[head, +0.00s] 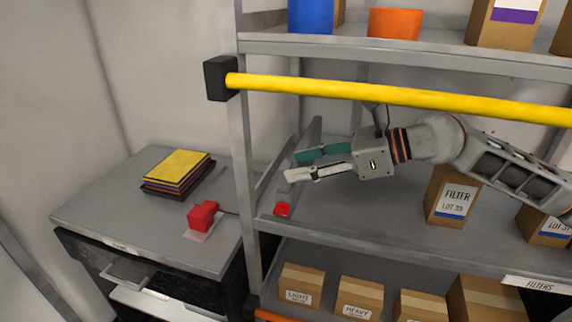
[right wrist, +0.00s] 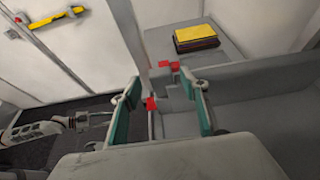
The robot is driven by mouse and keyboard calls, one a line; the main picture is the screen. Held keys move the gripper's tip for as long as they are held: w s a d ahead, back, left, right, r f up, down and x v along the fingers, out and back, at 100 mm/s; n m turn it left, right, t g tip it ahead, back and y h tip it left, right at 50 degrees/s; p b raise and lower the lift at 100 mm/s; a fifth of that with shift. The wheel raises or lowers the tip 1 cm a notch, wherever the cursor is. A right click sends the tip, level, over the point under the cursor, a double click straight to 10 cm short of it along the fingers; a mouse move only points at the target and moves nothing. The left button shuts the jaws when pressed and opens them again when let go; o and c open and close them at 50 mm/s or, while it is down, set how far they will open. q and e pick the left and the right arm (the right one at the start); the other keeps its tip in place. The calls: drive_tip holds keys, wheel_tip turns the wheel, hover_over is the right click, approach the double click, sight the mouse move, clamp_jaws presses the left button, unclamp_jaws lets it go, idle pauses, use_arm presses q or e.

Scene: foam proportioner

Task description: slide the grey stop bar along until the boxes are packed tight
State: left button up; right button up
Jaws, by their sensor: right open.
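The grey stop bar (head: 312,132) appears as an upright grey plate running front to back at the left end of the middle shelf. A small red block (head: 282,209) sits by its front end; I cannot tell whether it is attached. My right gripper (head: 292,167) is open and empty, reaching left over the shelf with its fingertips near the bar. In the right wrist view the red block (right wrist: 150,103) shows between the spread fingers. A box marked FILTER (head: 453,201) and another box (head: 543,227) stand apart to the right. My left gripper (right wrist: 100,118) is small and unclear.
A yellow rail (head: 400,95) crosses in front of the shelf, above my right gripper. A grey cabinet (head: 95,215) at left carries a coloured stack (head: 178,172) and a red block (head: 202,215). Boxes (head: 301,286) fill the lower shelf. The middle shelf's centre is clear.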

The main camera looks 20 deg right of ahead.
sight(292, 166)
drive_tip(key=x, duration=0.3)
drive_tip(key=shift+w+a, duration=0.15)
drive_tip(key=shift+w+a+f, duration=0.2)
drive_tip(key=shift+a, duration=0.05)
